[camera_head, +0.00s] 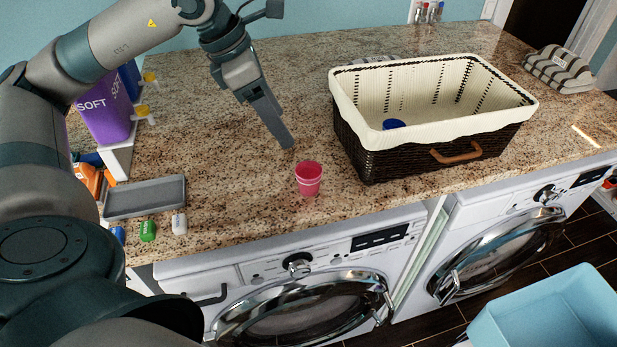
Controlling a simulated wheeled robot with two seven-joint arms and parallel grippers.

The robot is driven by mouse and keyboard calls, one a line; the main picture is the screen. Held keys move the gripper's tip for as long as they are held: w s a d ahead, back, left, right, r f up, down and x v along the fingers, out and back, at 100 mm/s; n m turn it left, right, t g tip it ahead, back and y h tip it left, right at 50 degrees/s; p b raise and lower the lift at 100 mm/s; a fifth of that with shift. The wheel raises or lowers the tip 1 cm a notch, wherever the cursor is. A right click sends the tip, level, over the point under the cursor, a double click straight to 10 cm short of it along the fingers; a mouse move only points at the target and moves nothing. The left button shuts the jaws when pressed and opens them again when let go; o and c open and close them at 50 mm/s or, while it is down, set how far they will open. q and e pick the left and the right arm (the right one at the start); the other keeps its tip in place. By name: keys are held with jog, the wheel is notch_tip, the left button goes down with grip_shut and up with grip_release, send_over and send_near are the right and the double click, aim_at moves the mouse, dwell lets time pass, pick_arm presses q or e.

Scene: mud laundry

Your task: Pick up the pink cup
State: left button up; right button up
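The pink cup (308,179) stands upright on the granite countertop, close to its front edge and left of the wicker basket. My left gripper (288,143) is just behind and left of the cup, pointing down toward the counter. A gap shows between its fingertips and the cup, so it does not appear to hold it. The fingers overlap from this angle, so I cannot tell whether they are open or shut. My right gripper is not in view.
A lined wicker basket (366,150) with a blue item (393,124) inside stands right of the cup. A grey tray (145,196), small bottles (179,222) and a purple detergent container (107,112) are at left. Washing machines (300,268) sit below the counter.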

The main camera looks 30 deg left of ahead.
pick_arm(q)
jog(key=b, duration=0.4)
send_over(308, 175)
jog(key=s, duration=0.3)
notch_tip(308, 175, down, 11)
jog(key=shift+w+d+f, duration=0.1)
jog(key=shift+d, duration=0.05)
jog(key=shift+d+f, duration=0.1)
jog(key=x, duration=0.2)
jog(key=b+x, duration=0.1)
jog(key=x, duration=0.1)
jog(key=shift+s+f, duration=0.2)
jog(key=shift+s, duration=0.1)
jog(key=shift+w+f, duration=0.25)
jog(key=shift+f, duration=0.3)
